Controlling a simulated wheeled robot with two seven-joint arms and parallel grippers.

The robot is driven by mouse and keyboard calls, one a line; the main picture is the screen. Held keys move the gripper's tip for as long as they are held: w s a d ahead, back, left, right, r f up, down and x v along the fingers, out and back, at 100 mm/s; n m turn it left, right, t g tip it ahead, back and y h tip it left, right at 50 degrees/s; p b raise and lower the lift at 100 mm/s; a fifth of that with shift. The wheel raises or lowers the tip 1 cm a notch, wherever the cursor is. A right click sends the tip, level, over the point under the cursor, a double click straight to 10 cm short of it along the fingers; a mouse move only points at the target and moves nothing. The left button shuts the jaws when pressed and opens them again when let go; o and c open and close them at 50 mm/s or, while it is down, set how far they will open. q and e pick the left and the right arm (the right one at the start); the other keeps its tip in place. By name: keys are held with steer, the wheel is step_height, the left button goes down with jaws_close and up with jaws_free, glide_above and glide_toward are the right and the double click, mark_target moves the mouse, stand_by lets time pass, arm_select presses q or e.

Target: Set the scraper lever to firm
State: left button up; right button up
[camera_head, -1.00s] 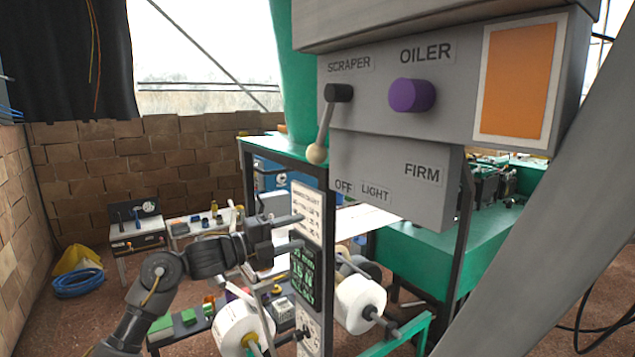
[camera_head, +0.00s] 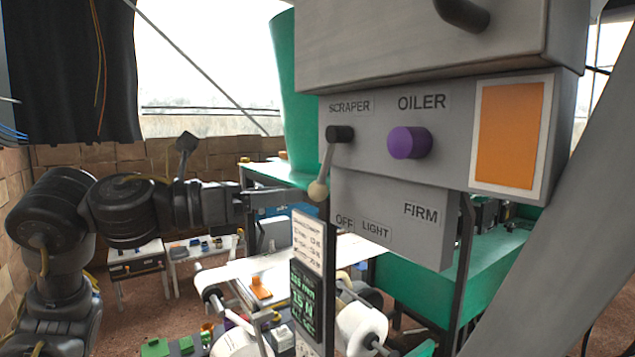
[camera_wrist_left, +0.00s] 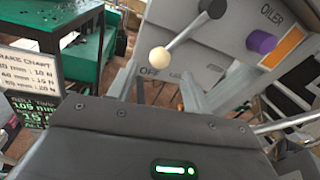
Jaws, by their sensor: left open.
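The scraper lever (camera_head: 327,165) hangs from a black pivot under the SCRAPER label on the grey control box. It slants down and a little left, and its cream ball knob (camera_head: 317,190) is nearest the OFF label (camera_head: 344,221). The LIGHT label (camera_head: 376,230) and the FIRM label (camera_head: 421,211) are further right. My left gripper (camera_head: 297,195) is open, at knob height just left of the knob. The left wrist view shows the knob (camera_wrist_left: 160,59) near and above the gap between the fingertips (camera_wrist_left: 163,92); I cannot tell whether they touch it. My right gripper is not in view.
A purple oiler knob (camera_head: 408,143) sticks out right of the lever, with an orange panel (camera_head: 510,135) beyond it. A chart and display post (camera_head: 307,265) stands just below my left gripper. A grey diagonal beam (camera_head: 545,240) crosses the right side.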

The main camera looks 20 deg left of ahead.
mark_target(319, 186)
arm_select(q)
steer(key=p+x, duration=0.2)
steer(key=x, duration=0.4)
steer(key=shift+r, duration=0.1)
steer(key=shift+w+d, duration=0.35)
jaws_close()
